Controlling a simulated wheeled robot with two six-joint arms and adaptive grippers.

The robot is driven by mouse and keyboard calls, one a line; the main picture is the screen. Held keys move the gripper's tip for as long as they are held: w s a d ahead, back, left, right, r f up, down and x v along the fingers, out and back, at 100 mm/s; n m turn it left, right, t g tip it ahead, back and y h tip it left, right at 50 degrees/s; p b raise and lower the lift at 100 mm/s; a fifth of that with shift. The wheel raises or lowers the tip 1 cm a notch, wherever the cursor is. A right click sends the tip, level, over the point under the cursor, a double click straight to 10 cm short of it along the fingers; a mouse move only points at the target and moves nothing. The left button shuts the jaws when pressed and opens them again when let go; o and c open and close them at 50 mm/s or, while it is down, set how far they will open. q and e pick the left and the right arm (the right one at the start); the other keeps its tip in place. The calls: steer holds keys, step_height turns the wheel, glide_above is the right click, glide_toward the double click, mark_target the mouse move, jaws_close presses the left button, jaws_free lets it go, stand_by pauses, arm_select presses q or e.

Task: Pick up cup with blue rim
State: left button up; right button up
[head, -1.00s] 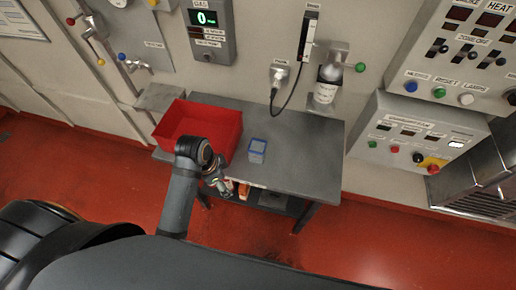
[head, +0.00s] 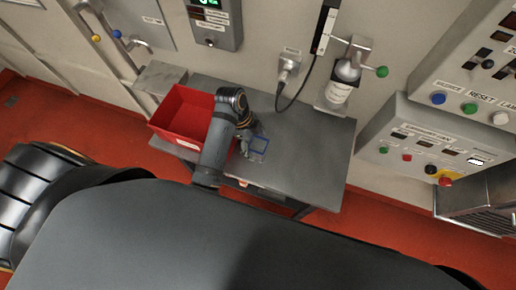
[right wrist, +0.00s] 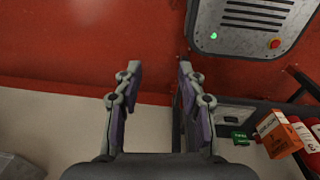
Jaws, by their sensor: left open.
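The cup with the blue rim (head: 260,144) stands on the grey metal table, right of the red bin; its clear body is partly hidden by my left gripper. My left gripper (head: 249,145) is open at the cup's left side. Whether its fingers touch the cup or reach around it I cannot tell. My right gripper (right wrist: 159,80) is open and empty in the right wrist view, its two fingers well apart above the red floor.
The grey table (head: 310,150) is clear right of the cup. A red bin (head: 180,118) stands at its left end. A bottle (head: 343,82) hangs on the wall behind. In the right wrist view, an orange box (right wrist: 278,134) sits on a dark shelf at right.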

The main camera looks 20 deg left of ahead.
mark_target(261, 150)
arm_select(q)
steer(key=shift+w+d+f, duration=0.2)
steer(key=shift+w+f, duration=0.3)
steer(key=shift+f, duration=0.25)
steer(key=shift+w+f, duration=0.2)
steer(key=shift+p+x, duration=0.9)
steer(key=shift+x, duration=0.15)
steer(key=x, duration=0.2)
steer(key=shift+f, duration=0.4)
steer(key=c, duration=1.1)
steer(key=shift+c, duration=0.2)
arm_select(e)
steer(key=w+r, duration=0.2)
steer(key=w, duration=0.1)
steer(key=shift+w+a+r, duration=0.1)
steer(key=shift+w+r, duration=0.05)
steer(key=shift+w, duration=0.05)
arm_select(q)
steer(key=shift+r, duration=0.15)
